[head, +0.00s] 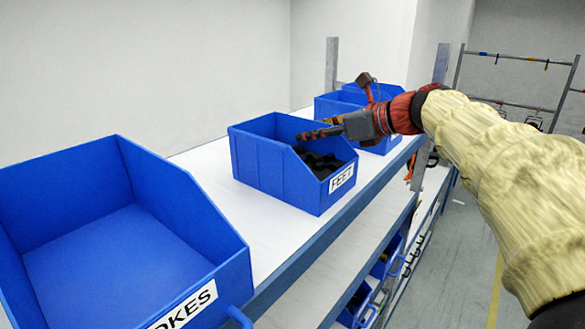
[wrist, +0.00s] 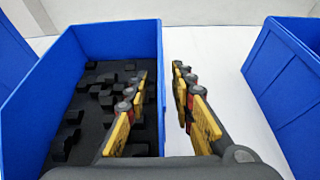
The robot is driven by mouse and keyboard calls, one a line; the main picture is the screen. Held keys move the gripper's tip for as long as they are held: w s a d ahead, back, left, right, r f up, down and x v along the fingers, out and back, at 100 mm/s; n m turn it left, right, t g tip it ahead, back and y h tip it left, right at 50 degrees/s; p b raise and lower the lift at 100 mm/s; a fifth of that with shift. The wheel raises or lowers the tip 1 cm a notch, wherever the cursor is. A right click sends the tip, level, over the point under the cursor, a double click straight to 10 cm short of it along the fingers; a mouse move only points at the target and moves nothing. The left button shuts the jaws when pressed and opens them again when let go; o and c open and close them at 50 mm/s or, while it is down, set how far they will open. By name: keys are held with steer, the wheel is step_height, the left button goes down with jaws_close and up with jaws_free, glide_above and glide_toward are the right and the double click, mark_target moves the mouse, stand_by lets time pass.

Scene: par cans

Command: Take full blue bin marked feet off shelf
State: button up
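The blue bin marked FEET (head: 268,172) stands upright on the white upper shelf, its label facing the aisle. Many small black pieces (head: 318,163) lie in it. My gripper (head: 318,133) reaches over the bin from the right, level or nearly so, fingers pointing towards the wall. In the wrist view my gripper (wrist: 159,74) is open and empty. One finger is over the inside of the bin, the other outside it, with the bin's side wall (wrist: 157,60) between them. I cannot tell whether the fingers touch the wall or reach below its rim.
An empty blue bin with a label ending OKES (head: 110,235) stands nearer on the shelf (head: 280,235). More blue bins (head: 340,105) stand farther along; one shows at right in the wrist view (wrist: 285,75). Lower bins (head: 385,258) sit below. Aisle floor (head: 450,260) is clear at right.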

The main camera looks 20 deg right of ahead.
steer(key=shift+c, duration=1)
steer(key=c, duration=0.4)
jaws_close()
steer(key=shift+r, duration=0.1)
